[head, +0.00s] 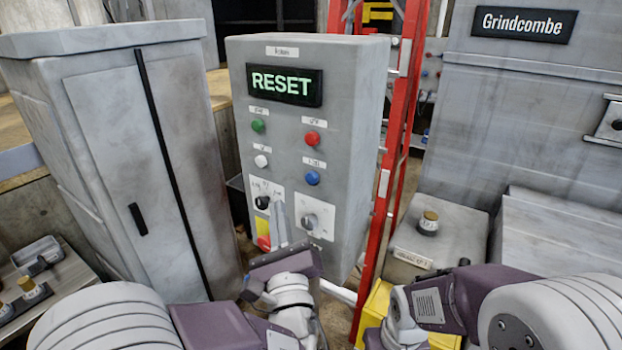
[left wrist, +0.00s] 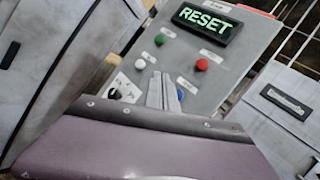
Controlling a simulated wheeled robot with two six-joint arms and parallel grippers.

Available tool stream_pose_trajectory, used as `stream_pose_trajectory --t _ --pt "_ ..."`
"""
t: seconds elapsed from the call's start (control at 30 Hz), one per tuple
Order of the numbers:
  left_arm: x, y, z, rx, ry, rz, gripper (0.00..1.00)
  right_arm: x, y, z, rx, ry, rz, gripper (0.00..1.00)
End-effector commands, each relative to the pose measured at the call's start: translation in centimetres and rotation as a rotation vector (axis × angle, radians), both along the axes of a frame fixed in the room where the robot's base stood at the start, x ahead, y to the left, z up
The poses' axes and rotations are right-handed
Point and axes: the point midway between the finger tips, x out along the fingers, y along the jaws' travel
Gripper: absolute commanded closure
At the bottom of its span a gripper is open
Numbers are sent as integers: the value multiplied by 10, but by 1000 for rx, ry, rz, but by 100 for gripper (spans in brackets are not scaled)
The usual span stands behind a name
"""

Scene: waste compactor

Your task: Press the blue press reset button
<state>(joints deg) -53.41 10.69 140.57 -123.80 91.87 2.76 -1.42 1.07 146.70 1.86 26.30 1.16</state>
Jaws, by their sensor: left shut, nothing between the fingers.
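The blue button (head: 312,178) is on the front of a grey control box (head: 355,130), below the red button. In the left wrist view the blue button (left wrist: 181,94) shows just right of the fingertips. My left gripper (head: 278,207) is shut and empty. The box's display (head: 285,86) reads RESET in green. My right gripper is not in view; only its arm shows.
The panel also has a green button (head: 258,126), a red button (head: 312,139), a white button (head: 261,161) and two selector knobs. A grey cabinet (head: 110,150) stands left. A red ladder (head: 399,120) stands close to the right. A yellow object (head: 378,306) lies low behind my right arm.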

Motion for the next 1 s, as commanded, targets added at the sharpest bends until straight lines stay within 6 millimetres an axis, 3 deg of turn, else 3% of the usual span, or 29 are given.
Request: stream_pose_trajectory --t 0.27,0.7,1.0 --pt "5 -3 1 0 1 3 100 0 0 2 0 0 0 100" --pt "55 -38 0 -1 0 4 100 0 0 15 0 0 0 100" --pt "71 -50 0 0 0 3 100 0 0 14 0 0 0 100"
